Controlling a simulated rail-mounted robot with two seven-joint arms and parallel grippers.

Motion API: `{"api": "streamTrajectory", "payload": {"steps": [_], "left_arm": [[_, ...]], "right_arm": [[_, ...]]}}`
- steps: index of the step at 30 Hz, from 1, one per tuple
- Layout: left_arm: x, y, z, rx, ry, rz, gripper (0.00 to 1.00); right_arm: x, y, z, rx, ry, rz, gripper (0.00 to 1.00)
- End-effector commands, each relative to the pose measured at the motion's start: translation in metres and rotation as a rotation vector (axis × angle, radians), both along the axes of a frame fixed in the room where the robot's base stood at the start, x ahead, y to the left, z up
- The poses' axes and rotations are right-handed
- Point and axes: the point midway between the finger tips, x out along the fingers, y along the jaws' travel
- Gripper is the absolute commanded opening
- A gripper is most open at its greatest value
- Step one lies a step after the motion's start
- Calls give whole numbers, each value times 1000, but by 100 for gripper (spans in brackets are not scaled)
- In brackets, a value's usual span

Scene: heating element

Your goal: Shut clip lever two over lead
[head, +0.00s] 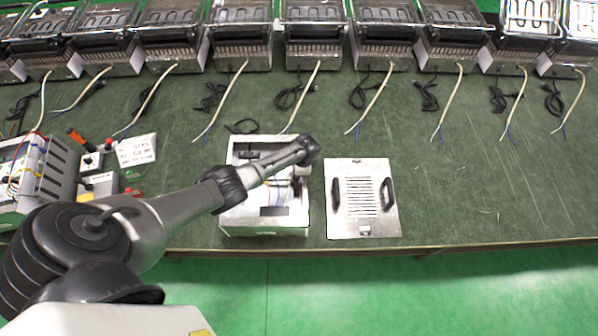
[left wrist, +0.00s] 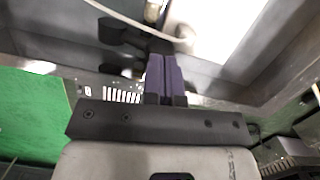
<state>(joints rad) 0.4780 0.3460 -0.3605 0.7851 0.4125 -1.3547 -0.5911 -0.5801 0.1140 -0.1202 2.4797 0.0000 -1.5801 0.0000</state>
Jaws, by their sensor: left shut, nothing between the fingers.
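The open metal box (head: 240,222) stands near the table's front edge, with thin blue and pale leads (head: 277,192) inside. My left arm reaches over it from the left, and its wrist hides part of the inside. In the left wrist view my left gripper (left wrist: 164,72) is shut and empty, its two dark purple fingers together, pointing into the box. Dark lever-like parts (left wrist: 118,32) lie just left of the fingertips, and a pale lead (left wrist: 135,22) passes close to the tips. I cannot tell which part is lever two, nor whether the fingers touch it. My right gripper is not in view.
A white slotted panel with two black handles (head: 362,198) lies right of the box. A row of heater units (head: 315,40) with trailing leads lines the back. A wired test unit (head: 40,175) stands at left. The table's right side is clear.

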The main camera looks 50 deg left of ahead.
Motion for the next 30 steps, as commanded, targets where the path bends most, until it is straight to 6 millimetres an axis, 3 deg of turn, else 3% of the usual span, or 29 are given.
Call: {"api": "streamTrajectory", "payload": {"steps": [11,20,30], "left_arm": [[0,-1,8,0,0,0,0],[2,-7,47,-1,-1,4,0],[15,-7,104,0,-3,4,0]], "right_arm": [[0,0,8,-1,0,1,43],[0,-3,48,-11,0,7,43],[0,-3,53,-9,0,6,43]]}}
